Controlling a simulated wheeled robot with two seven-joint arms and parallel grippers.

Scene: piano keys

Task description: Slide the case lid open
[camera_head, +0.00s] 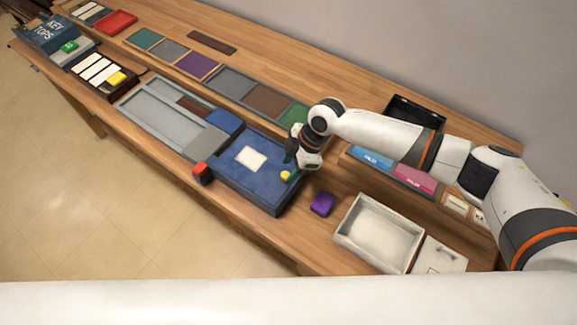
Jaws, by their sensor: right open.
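A dark blue case (232,169) lies on the wooden table, its flat lid carrying a white label (250,158). A small yellow knob (286,176) sits near the right end of the lid. My right gripper (291,158) is at the right end of the case, just above and behind the yellow knob. It is open; whether its fingers touch the knob is not clear at this size. My left gripper is not in view.
A grey tray (150,112) lies left of the case. A red block (201,170) is at its front left corner, and a purple block (322,204) to its right. A white open box (378,232) stands farther right. Coloured panels (198,64) line the back.

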